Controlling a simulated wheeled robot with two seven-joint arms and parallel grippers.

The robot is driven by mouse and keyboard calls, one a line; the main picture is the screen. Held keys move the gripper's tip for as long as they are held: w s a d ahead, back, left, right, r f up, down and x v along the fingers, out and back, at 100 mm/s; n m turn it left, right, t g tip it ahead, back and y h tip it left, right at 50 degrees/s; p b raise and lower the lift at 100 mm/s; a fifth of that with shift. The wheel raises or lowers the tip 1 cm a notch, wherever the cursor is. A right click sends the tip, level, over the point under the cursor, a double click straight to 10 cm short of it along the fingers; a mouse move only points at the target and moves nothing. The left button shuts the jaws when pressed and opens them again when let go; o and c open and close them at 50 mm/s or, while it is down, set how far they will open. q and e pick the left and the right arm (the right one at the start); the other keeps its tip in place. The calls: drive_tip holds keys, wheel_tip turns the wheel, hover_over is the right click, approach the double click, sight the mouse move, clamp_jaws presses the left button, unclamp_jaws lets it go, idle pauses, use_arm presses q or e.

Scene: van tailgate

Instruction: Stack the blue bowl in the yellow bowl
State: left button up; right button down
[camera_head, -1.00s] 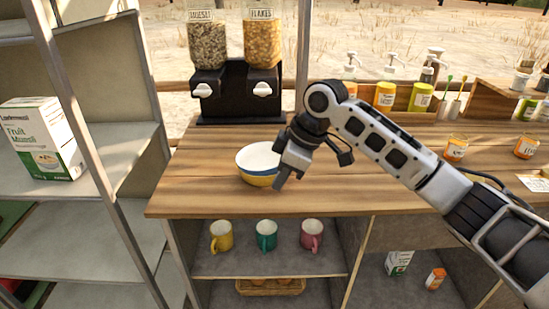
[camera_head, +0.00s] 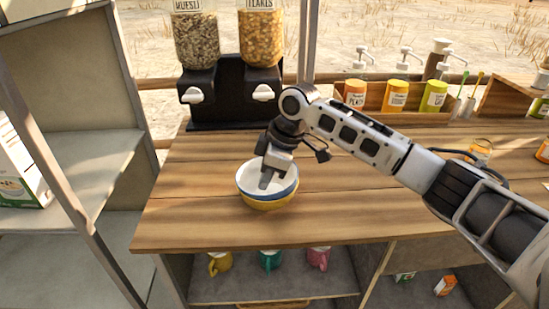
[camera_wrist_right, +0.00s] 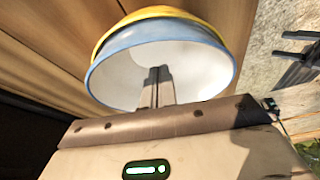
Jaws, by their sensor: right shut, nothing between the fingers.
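The blue bowl (camera_head: 287,191), white inside, sits nested in the yellow bowl (camera_head: 268,204) on the wooden counter. In the right wrist view the blue bowl's rim (camera_wrist_right: 115,46) shows with the yellow bowl's rim (camera_wrist_right: 160,11) just behind it. My right gripper (camera_head: 265,183) reaches down over the bowls, with its fingertips inside the blue bowl's opening. Its fingers (camera_wrist_right: 157,82) are shut together with nothing between them. Dark prongs at the right edge of the wrist view may be my left gripper; I cannot tell. The left arm does not show in the head view.
A black cereal dispenser (camera_head: 230,95) stands behind the bowls. Several jars and pump bottles line the back right. Three mugs stand on the shelf below, including a teal mug (camera_head: 270,260). The counter left and right of the bowls is clear.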

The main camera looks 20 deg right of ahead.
sight(295, 177)
drive_tip(key=d, duration=0.1)
drive_tip(key=s+d, duration=0.1)
drive_tip(key=d, duration=0.1)
drive_tip(key=shift+s+f+p, duration=0.15)
drive_tip(key=shift+f+p, duration=0.05)
drive_tip(key=shift+p, duration=0.15)
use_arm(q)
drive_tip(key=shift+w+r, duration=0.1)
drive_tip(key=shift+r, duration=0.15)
use_arm(e)
drive_tip(key=shift+s+d, duration=0.15)
drive_tip(key=shift+d, duration=0.1)
drive_tip(key=shift+s+d+r+p, duration=0.25)
drive_tip(key=shift+d+p, duration=0.35)
drive_tip(key=shift+p, duration=0.35)
drive_tip(key=shift+s+d+p, duration=0.2)
drive_tip(key=shift+d+p, duration=0.2)
drive_tip(key=shift+p, duration=0.05)
drive_tip(key=shift+s+d+f, duration=0.1)
drive_tip(key=shift+f, duration=0.1)
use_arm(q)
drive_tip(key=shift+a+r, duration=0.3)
